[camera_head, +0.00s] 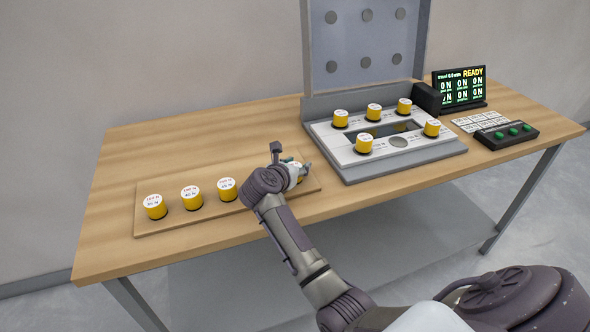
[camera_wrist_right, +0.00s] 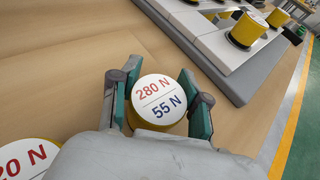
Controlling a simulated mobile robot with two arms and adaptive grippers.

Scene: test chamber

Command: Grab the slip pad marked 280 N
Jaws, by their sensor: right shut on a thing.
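The slip pad marked 280 N (camera_wrist_right: 159,101) is a short yellow cylinder with a white top reading "280 N" in red and "55 N" in blue. In the right wrist view it sits between the two fingers of my right gripper (camera_wrist_right: 160,103), which is shut on it. In the head view my right gripper (camera_head: 290,170) is at the right end of the wooden board (camera_head: 172,224), and its hand mostly hides the pad. I cannot tell whether the pad touches the board. My left gripper is not in view.
Three similar pads (camera_head: 191,197) stand on the board to the left. Another pad (camera_wrist_right: 25,158) shows close by in the wrist view. A grey fixture (camera_head: 400,163) holding several yellow pads is to the right. A display (camera_head: 461,88) and a button box (camera_head: 508,135) stand further right.

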